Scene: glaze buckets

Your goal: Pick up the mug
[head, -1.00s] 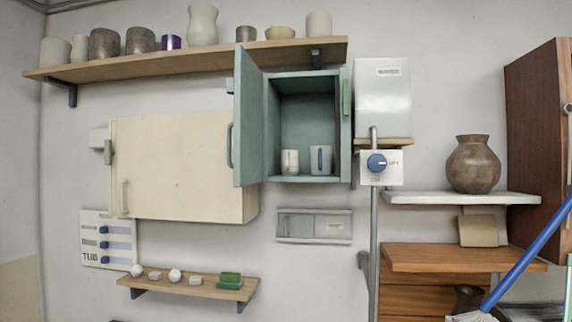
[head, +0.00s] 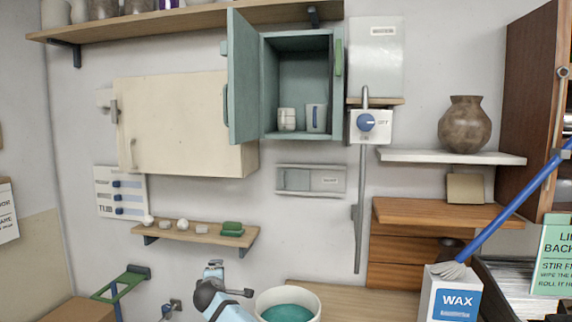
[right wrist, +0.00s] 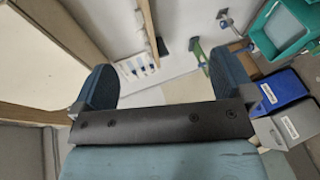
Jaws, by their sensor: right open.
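The mug (head: 316,118) is pale with a blue handle stripe and stands upright inside the open teal cabinet (head: 270,90), on its floor at the right. A whitish ribbed cup (head: 287,119) stands just left of it. In the right wrist view my right gripper (right wrist: 167,75) has its two dark fingers wide apart with nothing between them. The mug is not visible in that view. A light-blue and dark part (head: 215,292), probably of my own arm, shows at the bottom of the head view, well below the cabinet. I see no left gripper.
The teal cabinet door (head: 242,80) stands open on the left. A cream cabinet (head: 185,125) hangs beside it, and a switch box (head: 370,126) is at the right. A small shelf (head: 200,233) holds several small objects below. A teal-filled bucket (head: 288,300) stands lower down.

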